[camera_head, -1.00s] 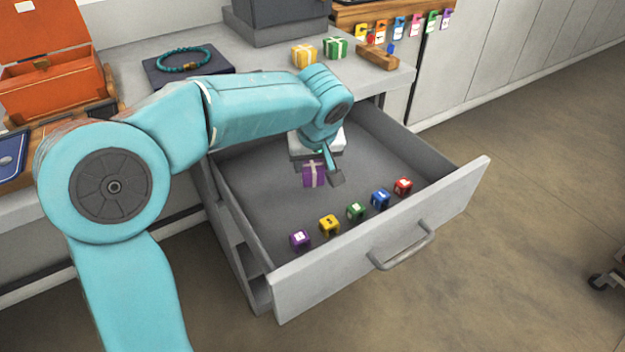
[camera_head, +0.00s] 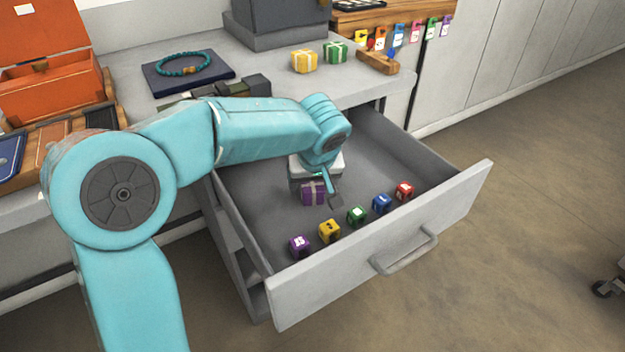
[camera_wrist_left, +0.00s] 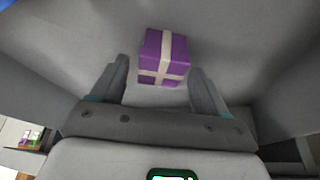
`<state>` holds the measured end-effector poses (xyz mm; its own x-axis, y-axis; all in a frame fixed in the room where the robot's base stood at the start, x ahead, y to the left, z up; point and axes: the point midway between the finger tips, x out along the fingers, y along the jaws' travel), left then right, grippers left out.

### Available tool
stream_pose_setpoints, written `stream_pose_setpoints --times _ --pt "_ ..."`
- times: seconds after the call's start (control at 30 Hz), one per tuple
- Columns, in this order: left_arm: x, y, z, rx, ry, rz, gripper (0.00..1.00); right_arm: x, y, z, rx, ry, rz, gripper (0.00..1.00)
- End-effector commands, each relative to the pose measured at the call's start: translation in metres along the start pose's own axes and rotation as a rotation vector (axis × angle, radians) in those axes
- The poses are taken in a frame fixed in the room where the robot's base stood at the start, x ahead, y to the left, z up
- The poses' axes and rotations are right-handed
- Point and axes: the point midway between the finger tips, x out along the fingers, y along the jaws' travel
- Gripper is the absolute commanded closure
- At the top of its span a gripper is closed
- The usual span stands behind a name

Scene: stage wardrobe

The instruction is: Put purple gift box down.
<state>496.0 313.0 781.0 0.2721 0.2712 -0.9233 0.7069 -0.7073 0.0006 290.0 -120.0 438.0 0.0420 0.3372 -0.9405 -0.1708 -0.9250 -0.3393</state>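The purple gift box (camera_head: 313,194) with a pale ribbon is inside the open grey drawer (camera_head: 380,262), low and seemingly on its floor, behind the row of small cubes. My left gripper (camera_head: 326,194) is directly over it, pointing down. In the left wrist view the purple gift box (camera_wrist_left: 163,57) sits between and just beyond the fingertips. The two fingers stand apart, with a visible gap on the left side of the box and a narrower one on the right. My right gripper does not show.
Several coloured cubes (camera_head: 357,215) line the drawer's front. Yellow (camera_head: 304,61) and green (camera_head: 336,51) gift boxes stand on the counter (camera_head: 284,78) above. A bracelet on a dark pad (camera_head: 188,74) and an orange box (camera_head: 52,88) are at left. The drawer's right side is clear.

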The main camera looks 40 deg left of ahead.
Motion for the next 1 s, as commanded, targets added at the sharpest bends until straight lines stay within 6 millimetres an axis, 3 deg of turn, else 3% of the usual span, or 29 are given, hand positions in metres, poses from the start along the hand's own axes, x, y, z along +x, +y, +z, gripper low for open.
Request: stream_pose_setpoints --times 0.17,0.6,0.77,1.0 --pt "-0.014 0.001 -0.002 0.000 0.002 0.003 0.25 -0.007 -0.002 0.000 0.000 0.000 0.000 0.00" --pt "-0.108 0.001 -0.002 0.001 0.002 0.003 0.25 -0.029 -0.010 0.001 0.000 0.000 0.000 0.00" --pt "-0.121 0.000 -0.001 0.000 0.000 0.001 0.25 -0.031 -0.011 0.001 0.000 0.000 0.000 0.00" --pt "-0.123 0.000 -0.001 0.000 0.000 0.000 0.25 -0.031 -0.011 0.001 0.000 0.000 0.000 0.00"
